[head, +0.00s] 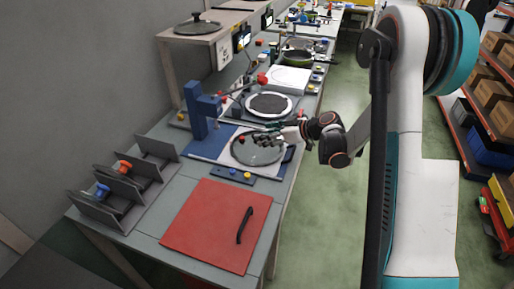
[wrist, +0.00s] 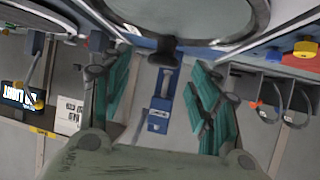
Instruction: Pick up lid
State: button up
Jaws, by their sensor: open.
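A round glass lid (head: 257,152) with a grey rim lies on the white and blue station in the head view. In the wrist view the lid (wrist: 190,14) fills the top, with its black knob (wrist: 165,52) pointing toward my gripper. My gripper (head: 275,137) is over the lid's upper right part in the head view. In the wrist view my gripper (wrist: 163,64) is open, with teal fingers on either side, and the knob lies near the gap between the fingertips. I cannot tell whether either finger touches it.
A blue post (head: 197,112) stands just left of the lid. A button panel (head: 233,175) lies in front. A red board (head: 216,222) with a black handle is nearer. Another lid (head: 197,27) rests on the shelf.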

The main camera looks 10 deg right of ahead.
jog(key=b+x, duration=0.2)
jog(key=x, duration=0.2)
jog(key=shift+a+f, duration=0.15)
jog(key=shift+a, duration=0.1)
jog(key=shift+w+a+f, duration=0.1)
jog(key=shift+w+a, duration=0.1)
grip_shut()
